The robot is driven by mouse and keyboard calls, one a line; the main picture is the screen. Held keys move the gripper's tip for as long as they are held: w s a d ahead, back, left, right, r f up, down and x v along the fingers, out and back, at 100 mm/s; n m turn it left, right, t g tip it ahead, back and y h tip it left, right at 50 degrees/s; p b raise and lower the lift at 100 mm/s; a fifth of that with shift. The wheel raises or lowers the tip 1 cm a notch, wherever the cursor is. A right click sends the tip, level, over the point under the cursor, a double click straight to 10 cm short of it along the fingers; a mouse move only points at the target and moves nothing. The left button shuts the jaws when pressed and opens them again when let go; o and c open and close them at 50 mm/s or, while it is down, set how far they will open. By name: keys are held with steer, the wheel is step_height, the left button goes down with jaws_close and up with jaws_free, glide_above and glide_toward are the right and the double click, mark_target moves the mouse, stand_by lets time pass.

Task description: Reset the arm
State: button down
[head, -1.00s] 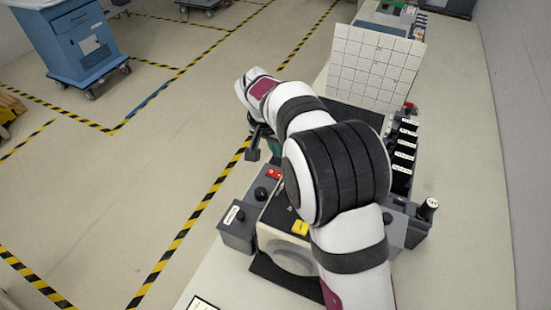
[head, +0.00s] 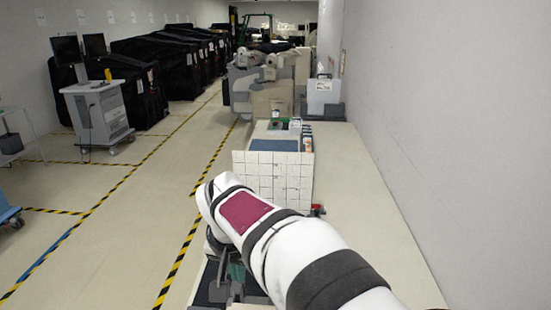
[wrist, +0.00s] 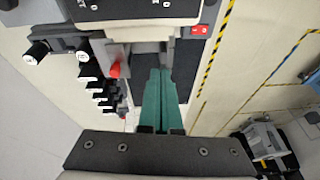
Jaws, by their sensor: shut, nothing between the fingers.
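My arm reaches forward over the bench in the head view, white with dark bands and a maroon panel. My gripper (wrist: 160,72) has two green fingers lying together in the wrist view, with nothing between them. They point down toward the bench equipment beside a red knob (wrist: 115,71); contact cannot be told. In the head view a green part of my gripper shows low down, largely hidden by my arm.
A white gridded board (head: 272,178) stands upright on the bench (head: 375,225), beyond my arm. A row of black labelled blocks (wrist: 98,88) and a red switch (wrist: 199,30) show in the wrist view. A computer cart (head: 97,112) and covered carts (head: 165,65) stand on the floor.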

steer(key=s+d+r+m+t+y, duration=0.1)
steer(key=s+d+r+m+t, duration=0.25)
steer(key=s+d, duration=1.3)
steer(key=s+f+g, duration=0.7)
steer(key=s, duration=0.2)
steer(key=shift+s+f+m, duration=0.4)
steer(key=shift+m, duration=0.05)
